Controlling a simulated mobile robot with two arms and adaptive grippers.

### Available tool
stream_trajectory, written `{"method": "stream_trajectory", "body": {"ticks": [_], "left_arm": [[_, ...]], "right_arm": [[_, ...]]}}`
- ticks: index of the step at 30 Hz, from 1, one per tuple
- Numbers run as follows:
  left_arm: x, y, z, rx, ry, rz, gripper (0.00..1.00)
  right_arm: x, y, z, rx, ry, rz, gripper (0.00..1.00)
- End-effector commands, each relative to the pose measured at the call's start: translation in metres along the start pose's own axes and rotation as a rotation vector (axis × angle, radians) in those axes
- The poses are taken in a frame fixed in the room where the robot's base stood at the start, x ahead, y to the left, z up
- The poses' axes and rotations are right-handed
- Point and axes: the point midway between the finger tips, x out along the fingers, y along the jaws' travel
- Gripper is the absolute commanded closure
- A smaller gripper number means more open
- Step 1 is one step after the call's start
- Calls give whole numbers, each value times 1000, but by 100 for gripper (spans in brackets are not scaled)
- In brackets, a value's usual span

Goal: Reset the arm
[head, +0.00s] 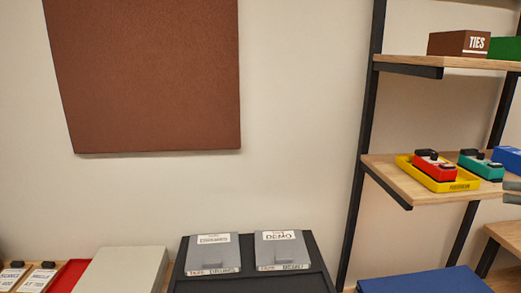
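No arm or gripper of mine shows clearly in the head view. Small dark grey pieces (512,191) poke in at the right edge, one above the other, in front of the middle shelf. They may be the tips of my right gripper, but too little shows to be sure. My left gripper is out of view.
Two grey tape boxes, one labelled DEMO (282,251), lie on a black case (250,284). A yellow tray (437,178) with a red pedal (433,165) sits on the middle shelf (400,182), by a teal pedal (480,163). A brown TIES box (458,43) stands above.

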Motion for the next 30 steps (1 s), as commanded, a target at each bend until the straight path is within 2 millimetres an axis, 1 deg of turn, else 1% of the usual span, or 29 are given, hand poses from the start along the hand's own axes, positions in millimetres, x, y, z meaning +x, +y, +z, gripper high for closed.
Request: {"method": "stream_trajectory", "body": {"ticks": [1, 3, 7, 11, 16, 19, 22, 23, 26, 27, 29, 30], "left_arm": [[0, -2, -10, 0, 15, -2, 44], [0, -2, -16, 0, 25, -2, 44], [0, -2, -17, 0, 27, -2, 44], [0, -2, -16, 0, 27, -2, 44], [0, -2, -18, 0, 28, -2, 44], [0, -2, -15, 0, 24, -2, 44], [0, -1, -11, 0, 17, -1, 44], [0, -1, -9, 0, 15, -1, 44], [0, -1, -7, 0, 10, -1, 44], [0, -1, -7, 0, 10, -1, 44], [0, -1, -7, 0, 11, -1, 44], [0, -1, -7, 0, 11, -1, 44]], "right_arm": [[0, 0, 0, 0, 0, 0, 30], [9, 6, 10, 22, -10, 7, 30], [22, 14, 26, 50, -25, 22, 30], [37, 25, 46, 85, -45, 42, 30], [63, 40, 85, 138, -83, 77, 30], [80, 49, 117, 173, -114, 102, 30], [100, 58, 159, 211, -157, 134, 30], [108, 60, 177, 225, -175, 145, 30], [130, 66, 241, 262, -242, 188, 30], [138, 66, 271, 275, -274, 207, 30], [149, 65, 317, 288, -322, 234, 30], [154, 62, 347, 293, -355, 250, 30]]}}
